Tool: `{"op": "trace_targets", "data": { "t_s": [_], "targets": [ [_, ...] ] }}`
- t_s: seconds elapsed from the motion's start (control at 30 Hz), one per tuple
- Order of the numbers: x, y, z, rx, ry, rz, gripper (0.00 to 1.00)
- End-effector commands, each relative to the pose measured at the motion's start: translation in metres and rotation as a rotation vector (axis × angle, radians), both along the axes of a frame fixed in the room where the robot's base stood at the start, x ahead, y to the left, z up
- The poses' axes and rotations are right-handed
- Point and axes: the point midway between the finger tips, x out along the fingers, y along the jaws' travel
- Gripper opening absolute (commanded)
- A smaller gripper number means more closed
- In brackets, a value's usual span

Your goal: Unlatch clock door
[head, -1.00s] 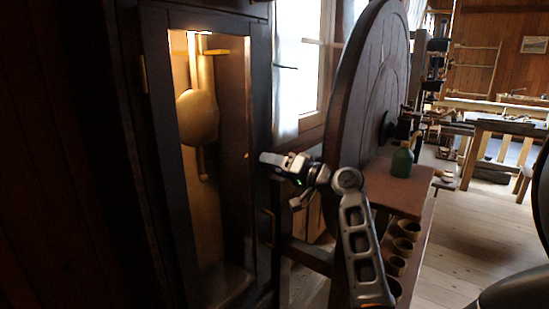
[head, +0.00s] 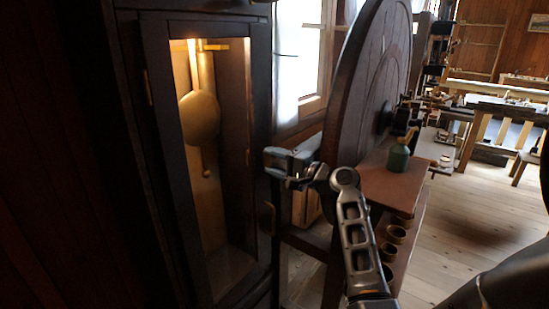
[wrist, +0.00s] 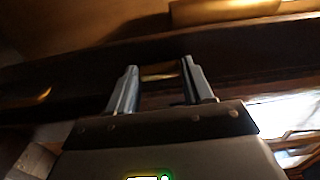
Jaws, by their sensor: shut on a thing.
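The tall dark clock case stands at the left of the head view. Its glazed door (head: 155,120) looks shut, with a hinge on its left side and a brass handle (head: 268,217) low on its right stile. My gripper (head: 269,162) is at the door's right stile, above the handle. In the wrist view, my gripper's two fingers (wrist: 158,80) stand on either side of a small brass piece, apparently the latch (wrist: 162,72), against the dark frame. The gripper is shut on it. The fingers hide the latch in the head view.
A pendulum (head: 199,117) hangs behind the door's glass. A large wooden wheel (head: 360,85) stands close to the right of my gripper, with a green bottle (head: 398,158) on a bench beside it. Open floor (head: 465,215) lies farther right.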

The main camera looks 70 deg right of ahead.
Motion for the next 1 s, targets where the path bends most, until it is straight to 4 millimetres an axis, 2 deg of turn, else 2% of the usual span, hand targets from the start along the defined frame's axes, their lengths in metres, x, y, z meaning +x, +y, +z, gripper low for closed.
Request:
{"op": "trace_targets", "data": {
  "t_s": [0.57, 0.6, 0.83, 1.0],
  "targets": [
    [-0.0008, -0.0009, -0.0011, 0.03, -0.006, -0.003, 0.21],
    [-0.0008, -0.0008, -0.0011, 0.03, -0.006, -0.003, 0.54],
    [-0.0004, -0.0005, -0.0006, 0.029, -0.006, -0.001, 0.76],
    [-0.0003, -0.0003, -0.0004, 0.028, -0.007, -0.001, 0.77]
  ]
}}
